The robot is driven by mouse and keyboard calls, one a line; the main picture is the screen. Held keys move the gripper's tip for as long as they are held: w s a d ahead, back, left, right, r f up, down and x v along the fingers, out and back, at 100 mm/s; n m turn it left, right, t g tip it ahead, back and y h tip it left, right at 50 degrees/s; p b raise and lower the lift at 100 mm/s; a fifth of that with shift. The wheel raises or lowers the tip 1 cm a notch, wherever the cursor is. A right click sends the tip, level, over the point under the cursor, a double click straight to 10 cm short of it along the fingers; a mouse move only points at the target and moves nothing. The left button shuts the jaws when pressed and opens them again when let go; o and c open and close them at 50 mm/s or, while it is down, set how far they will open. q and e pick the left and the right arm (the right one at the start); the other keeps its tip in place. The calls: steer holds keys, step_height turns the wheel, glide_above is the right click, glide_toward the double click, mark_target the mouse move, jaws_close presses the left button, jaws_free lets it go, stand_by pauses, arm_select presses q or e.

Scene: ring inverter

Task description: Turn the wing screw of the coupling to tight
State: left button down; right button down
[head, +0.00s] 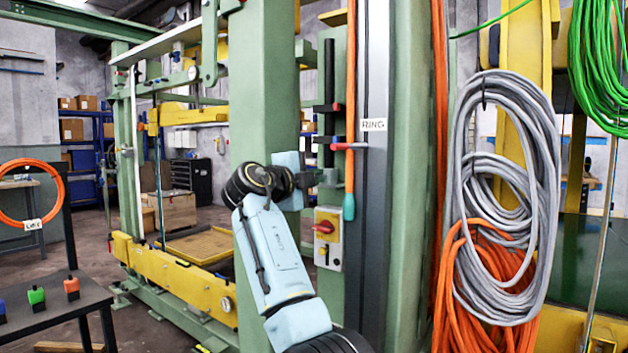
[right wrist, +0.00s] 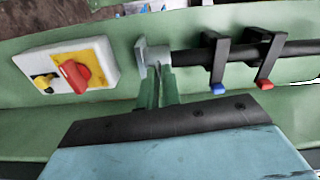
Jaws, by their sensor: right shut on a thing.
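The coupling (right wrist: 152,55) is a small grey block at the end of a black bar (right wrist: 190,57) in the right wrist view. In the head view the bar (head: 329,90) runs upright along the green post, and the coupling (head: 331,177) is at its lower end. My right gripper (head: 312,178) reaches it from the left. In the right wrist view my right gripper's fingers (right wrist: 158,82) are close together at the coupling, shut on the wing screw. The fingers largely hide the screw, so its angle cannot be told. My left gripper is not in view.
A switch box (head: 328,252) with a red knob is just below the coupling. Two clamps with a blue tip (right wrist: 218,88) and a red tip (right wrist: 264,84) sit along the bar. An orange cable with a teal end (head: 349,207) hangs close by. Grey cable coils (head: 541,170) hang at right.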

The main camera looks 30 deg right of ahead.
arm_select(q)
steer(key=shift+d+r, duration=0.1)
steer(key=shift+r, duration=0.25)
arm_select(e)
steer(key=shift+m, duration=0.6)
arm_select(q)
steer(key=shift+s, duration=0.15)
arm_select(e)
steer(key=c, duration=1.6)
jaws_free()
